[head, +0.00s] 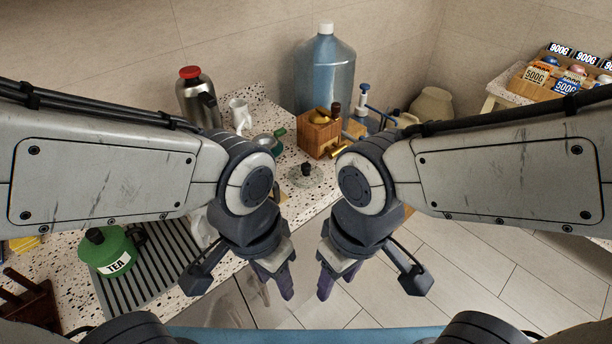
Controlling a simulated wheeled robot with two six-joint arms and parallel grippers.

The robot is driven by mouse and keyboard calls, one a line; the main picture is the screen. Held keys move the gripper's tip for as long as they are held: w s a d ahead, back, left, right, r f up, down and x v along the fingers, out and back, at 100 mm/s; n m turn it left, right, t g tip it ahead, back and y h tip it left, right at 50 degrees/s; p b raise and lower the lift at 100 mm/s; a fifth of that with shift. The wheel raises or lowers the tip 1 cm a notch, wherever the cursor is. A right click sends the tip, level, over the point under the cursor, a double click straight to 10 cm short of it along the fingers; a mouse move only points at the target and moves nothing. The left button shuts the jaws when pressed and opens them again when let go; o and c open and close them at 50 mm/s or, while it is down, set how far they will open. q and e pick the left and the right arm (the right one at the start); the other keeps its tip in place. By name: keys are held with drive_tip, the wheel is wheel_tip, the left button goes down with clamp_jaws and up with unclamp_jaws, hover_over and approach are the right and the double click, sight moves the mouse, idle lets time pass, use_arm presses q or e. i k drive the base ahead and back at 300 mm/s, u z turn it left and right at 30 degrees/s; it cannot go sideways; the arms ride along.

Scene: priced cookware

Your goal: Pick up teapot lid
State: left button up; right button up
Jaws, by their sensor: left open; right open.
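A round, clear-looking lid (306,178) with a black knob lies on the speckled counter, just beyond my two grippers. A green pot (112,258) marked TEA stands at the lower left on a ribbed drainer, with a dark knob on its top. I cannot tell for certain which of these two is the teapot lid. My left gripper (276,288) is open and empty, in front of the counter edge and nearer to me than the clear lid. My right gripper (336,284) is open and empty beside it, over the floor. Neither touches a lid.
A wooden grinder (318,135), a large blue water bottle (325,70), a steel flask with a red cap (196,98) and a white mug (240,115) stand behind the lid. A priced goods box (560,75) is at the right. Tiled floor (470,270) is clear.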

sight(305, 175)
drive_tip(key=k, duration=1)
drive_tip(key=z, duration=0.9)
drive_tip(key=i, duration=1.55)
drive_tip(key=u, duration=0.95)
drive_tip(key=i, duration=0.55)
drive_tip(key=u, duration=0.6)
